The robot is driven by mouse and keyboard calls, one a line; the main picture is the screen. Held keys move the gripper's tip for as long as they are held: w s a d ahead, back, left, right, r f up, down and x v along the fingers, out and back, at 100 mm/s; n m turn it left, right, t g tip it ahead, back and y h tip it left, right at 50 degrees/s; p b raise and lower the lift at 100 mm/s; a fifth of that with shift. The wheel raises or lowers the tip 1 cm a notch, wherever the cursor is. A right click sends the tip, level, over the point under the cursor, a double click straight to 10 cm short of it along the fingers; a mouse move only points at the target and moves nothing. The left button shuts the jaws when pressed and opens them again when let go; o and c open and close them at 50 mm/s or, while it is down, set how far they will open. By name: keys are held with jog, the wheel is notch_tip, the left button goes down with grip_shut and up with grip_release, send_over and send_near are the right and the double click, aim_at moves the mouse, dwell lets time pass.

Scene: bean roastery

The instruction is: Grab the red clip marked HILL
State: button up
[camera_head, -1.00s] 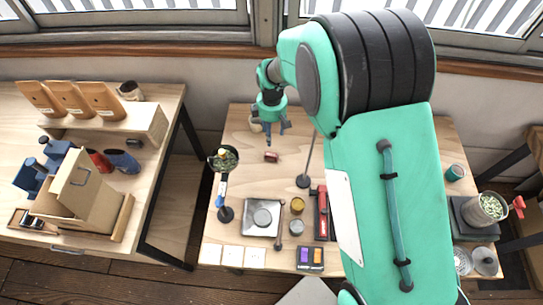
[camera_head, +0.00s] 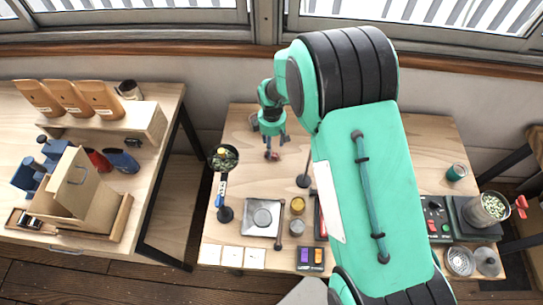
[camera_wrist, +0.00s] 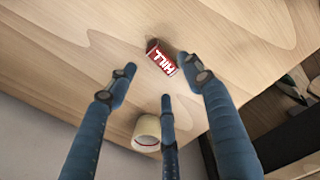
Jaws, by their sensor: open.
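The red clip (camera_wrist: 162,60) marked HILL lies on the wooden table in the wrist view, its white lettering facing up. In the head view the red clip (camera_head: 272,156) shows small, just below my gripper's fingertips. My gripper (camera_wrist: 160,84) is open and empty, with three blue fingers spread around the near side of the clip. The clip lies just beyond the fingertips, between the two outer ones; I cannot tell whether any finger touches it. In the head view my gripper (camera_head: 271,148) points down over the back of the table.
A cream cup-like object (camera_wrist: 147,133) stands close to the fingers. A stand with a bean-filled bowl (camera_head: 223,158) is to the left, and a thin dark post (camera_head: 304,181) to the right. A scale (camera_head: 250,229) and small tins stand nearer the front.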

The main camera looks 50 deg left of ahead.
dwell(0.3)
jog(key=shift+f+b, duration=0.45)
jog(key=shift+f, duration=2.15)
jog(key=c, duration=0.9)
